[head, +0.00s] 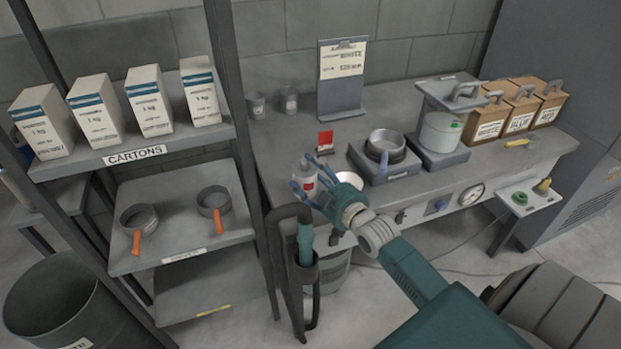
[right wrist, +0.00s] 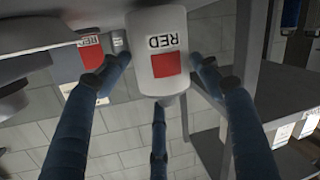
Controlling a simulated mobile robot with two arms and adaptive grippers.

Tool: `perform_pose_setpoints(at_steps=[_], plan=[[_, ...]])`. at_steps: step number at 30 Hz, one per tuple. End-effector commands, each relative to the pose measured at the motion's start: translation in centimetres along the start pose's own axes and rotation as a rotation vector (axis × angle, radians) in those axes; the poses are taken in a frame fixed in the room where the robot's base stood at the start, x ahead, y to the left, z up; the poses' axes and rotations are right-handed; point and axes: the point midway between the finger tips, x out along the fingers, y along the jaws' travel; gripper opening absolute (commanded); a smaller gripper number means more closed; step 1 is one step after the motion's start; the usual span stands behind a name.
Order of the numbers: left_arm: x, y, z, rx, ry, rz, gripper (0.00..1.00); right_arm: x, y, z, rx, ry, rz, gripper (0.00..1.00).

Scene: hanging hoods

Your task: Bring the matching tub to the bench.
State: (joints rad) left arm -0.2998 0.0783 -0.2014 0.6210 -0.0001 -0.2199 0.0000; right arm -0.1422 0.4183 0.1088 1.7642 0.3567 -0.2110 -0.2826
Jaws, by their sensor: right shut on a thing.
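A white tub (head: 306,182) with a red label is in my right gripper (head: 318,186) at the front edge of the bench (head: 290,140). In the right wrist view the tub (right wrist: 165,25) shows the word RED and a red square. The blue fingers of my right gripper (right wrist: 165,85) close around it. A small red card (head: 325,140) stands on the bench just behind the tub. The card also shows in the right wrist view (right wrist: 92,58), with RED on it. I cannot tell whether the tub touches the bench. My left gripper is not in view.
A pan (head: 385,145) on a scale, a hooded pot (head: 440,132) and brown boxes (head: 520,110) with handles stand along the bench. A sign stand (head: 342,85) and two cups are at the back. A shelf rack (head: 180,225) with cartons and pans stands left. A bin (head: 70,300) is front left.

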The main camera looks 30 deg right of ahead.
Motion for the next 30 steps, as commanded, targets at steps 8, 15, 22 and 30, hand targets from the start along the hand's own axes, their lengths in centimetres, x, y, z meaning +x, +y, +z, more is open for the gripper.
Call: perform_pose_setpoints(at_steps=[8,15,22,30], plan=[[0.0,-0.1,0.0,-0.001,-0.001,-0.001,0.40,0.1,-0.2,0.6,-0.001,0.005,0.002,0.47],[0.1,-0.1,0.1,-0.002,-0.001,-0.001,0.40,0.1,-0.3,0.7,-0.001,0.001,0.000,0.84],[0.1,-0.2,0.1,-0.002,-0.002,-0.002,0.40,0.0,-0.2,0.7,-0.001,0.001,0.000,0.84],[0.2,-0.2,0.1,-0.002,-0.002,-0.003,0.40,-3.3,-0.3,0.9,-0.002,-0.002,-0.001,0.84]])
